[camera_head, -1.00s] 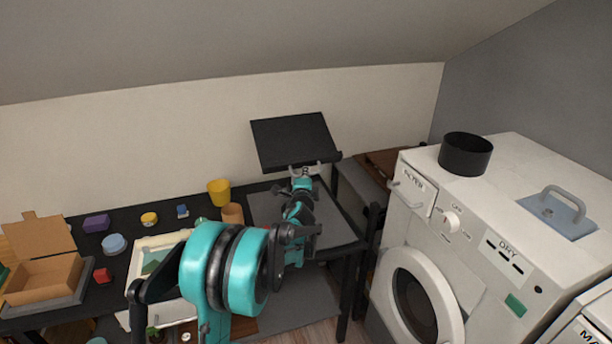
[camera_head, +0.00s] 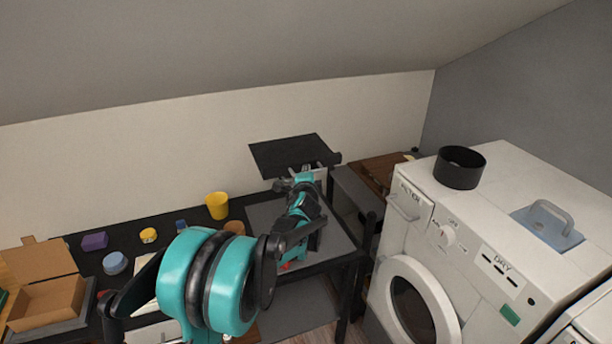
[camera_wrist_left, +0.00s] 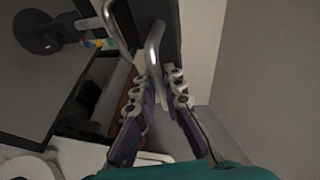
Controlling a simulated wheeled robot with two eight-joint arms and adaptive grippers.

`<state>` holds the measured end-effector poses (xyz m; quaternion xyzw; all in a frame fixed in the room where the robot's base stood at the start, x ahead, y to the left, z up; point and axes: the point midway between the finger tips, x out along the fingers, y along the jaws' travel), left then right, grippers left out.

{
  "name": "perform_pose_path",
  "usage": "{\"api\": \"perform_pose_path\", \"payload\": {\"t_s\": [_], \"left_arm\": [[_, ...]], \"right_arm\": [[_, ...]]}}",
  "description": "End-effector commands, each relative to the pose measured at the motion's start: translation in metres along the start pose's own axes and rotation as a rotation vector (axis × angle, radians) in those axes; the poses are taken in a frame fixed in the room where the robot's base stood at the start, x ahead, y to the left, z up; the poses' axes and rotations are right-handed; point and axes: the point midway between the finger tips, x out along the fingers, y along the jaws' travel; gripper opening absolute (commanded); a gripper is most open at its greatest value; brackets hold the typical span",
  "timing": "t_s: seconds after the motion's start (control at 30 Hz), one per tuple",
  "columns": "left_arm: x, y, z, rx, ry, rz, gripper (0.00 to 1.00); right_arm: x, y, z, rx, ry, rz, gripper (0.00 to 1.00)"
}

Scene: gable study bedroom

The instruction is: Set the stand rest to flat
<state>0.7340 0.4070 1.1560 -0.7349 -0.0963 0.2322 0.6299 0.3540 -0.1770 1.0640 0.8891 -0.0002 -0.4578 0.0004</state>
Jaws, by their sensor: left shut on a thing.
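The stand rest is a black panel (camera_head: 285,152) at the back of the dark table, close to the wall. It is tilted at a shallow angle, with a lip along its front right edge. My left gripper (camera_head: 308,173) is just under the front edge of the rest. In the left wrist view, the fingers of my left gripper (camera_wrist_left: 162,84) are shut around a pale metal bar handle (camera_wrist_left: 154,45), beside a dark panel edge. My left arm hides part of the stand below the rest. My right gripper is not in view.
A white machine labelled DRY (camera_head: 480,245) stands at the right, with a black pot (camera_head: 459,168) on top. A yellow cup (camera_head: 217,205), a cardboard box (camera_head: 48,300) and small items stand on the table at the left. A grey sloped ceiling hangs above.

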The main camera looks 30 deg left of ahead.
Motion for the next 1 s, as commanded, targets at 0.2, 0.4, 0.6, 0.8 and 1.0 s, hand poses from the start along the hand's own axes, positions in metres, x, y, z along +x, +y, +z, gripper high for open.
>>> {"api": "perform_pose_path", "payload": {"t_s": [0.2, 0.4, 0.6, 0.8, 1.0], "left_arm": [[-0.0009, -0.0098, -0.0004, -0.001, 0.001, -0.001, 0.0], [-0.0006, -0.0111, -0.0005, -0.001, 0.002, -0.002, 0.0], [-0.0005, -0.0115, -0.0007, -0.001, 0.003, -0.003, 0.0], [-0.0005, -0.0111, -0.0005, -0.001, 0.002, -0.002, 0.19], [-0.003, -0.0105, -0.0005, 0.0, 0.001, -0.001, 0.19]], "right_arm": [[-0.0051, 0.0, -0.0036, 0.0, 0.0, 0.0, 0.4], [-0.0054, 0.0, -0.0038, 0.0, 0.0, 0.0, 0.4], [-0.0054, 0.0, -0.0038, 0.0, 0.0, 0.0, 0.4], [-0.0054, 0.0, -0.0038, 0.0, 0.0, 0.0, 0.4], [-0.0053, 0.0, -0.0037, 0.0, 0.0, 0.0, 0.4]]}}
